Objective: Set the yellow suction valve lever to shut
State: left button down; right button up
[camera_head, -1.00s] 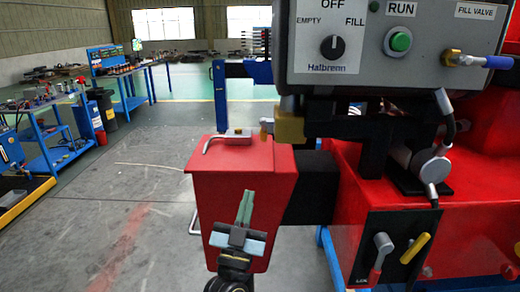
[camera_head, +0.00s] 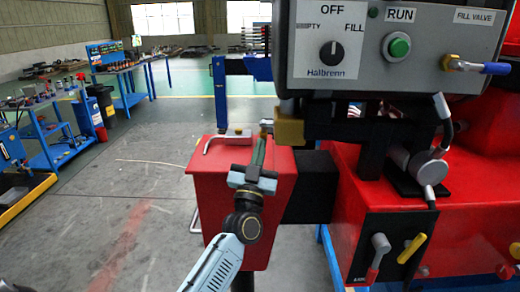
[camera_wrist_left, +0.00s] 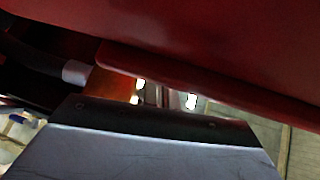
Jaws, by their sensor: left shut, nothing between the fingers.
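The yellow lever (camera_head: 412,248) sits on a black valve plate (camera_head: 388,268) at the lower right of the head view, its handle slanting up to the right. Next to it on the same plate is a grey lever with a red end (camera_head: 378,256). My left gripper (camera_head: 261,146) is shut and empty in front of the red box, well to the left of the yellow lever and higher in the picture. Its fingers point up, close below a brass fitting. The left wrist view shows a red surface and a grey body; the yellow lever cannot be made out there. My right gripper is not in view.
The red box (camera_head: 204,190) stands behind my left gripper, with a bent metal rod (camera_head: 222,140) on top. The grey control box (camera_head: 420,68) with a dial and green button overhangs to the upper right. The floor to the left (camera_head: 100,200) is clear.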

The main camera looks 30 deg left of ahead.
pick_arm(q)
jog(key=shift+w+a+r, duration=0.1)
jog(key=shift+w+a, duration=0.1)
jog(key=shift+w, duration=0.2)
dwell(0.3)
